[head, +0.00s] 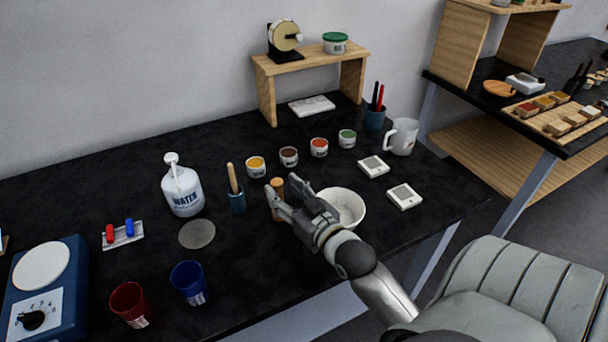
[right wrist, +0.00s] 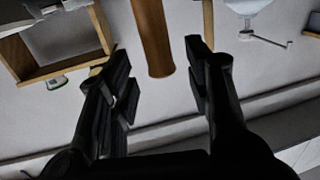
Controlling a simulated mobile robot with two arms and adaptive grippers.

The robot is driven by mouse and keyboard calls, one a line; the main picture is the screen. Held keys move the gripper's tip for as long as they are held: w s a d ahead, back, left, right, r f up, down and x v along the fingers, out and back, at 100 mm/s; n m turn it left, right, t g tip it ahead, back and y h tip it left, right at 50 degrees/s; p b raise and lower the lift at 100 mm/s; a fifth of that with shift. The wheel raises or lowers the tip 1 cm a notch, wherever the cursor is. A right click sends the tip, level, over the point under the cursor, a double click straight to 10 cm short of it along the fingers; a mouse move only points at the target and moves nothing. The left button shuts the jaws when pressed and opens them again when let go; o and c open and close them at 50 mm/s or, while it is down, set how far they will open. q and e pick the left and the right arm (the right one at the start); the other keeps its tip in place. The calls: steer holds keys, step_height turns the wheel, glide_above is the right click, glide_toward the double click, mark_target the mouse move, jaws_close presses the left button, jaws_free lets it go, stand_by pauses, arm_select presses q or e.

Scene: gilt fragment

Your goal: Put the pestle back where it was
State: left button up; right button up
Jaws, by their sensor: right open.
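A brown wooden cylinder, which I take to be the pestle (head: 277,186), stands about upright on the black table, left of a white bowl (head: 347,205) that looks like the mortar. My right gripper (head: 284,196) is open at it, with the fingers pointing left. In the right wrist view the pestle (right wrist: 152,38) shows between the two open fingertips (right wrist: 160,75), with a gap on both sides. The gripper hides part of the pestle and of the bowl's left side. My left gripper is not in view.
A blue holder (head: 237,203) with a wooden-handled tool stands just left. Several paint pots, such as the brown one (head: 289,156), stand behind. A water bottle (head: 183,190), a grey disc (head: 197,234) and a blue cup (head: 189,283) are further left. Two white devices lie right.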

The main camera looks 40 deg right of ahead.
steer(key=s+b, duration=0.1)
steer(key=s, duration=0.7)
steer(key=shift+s+a+r, duration=0.25)
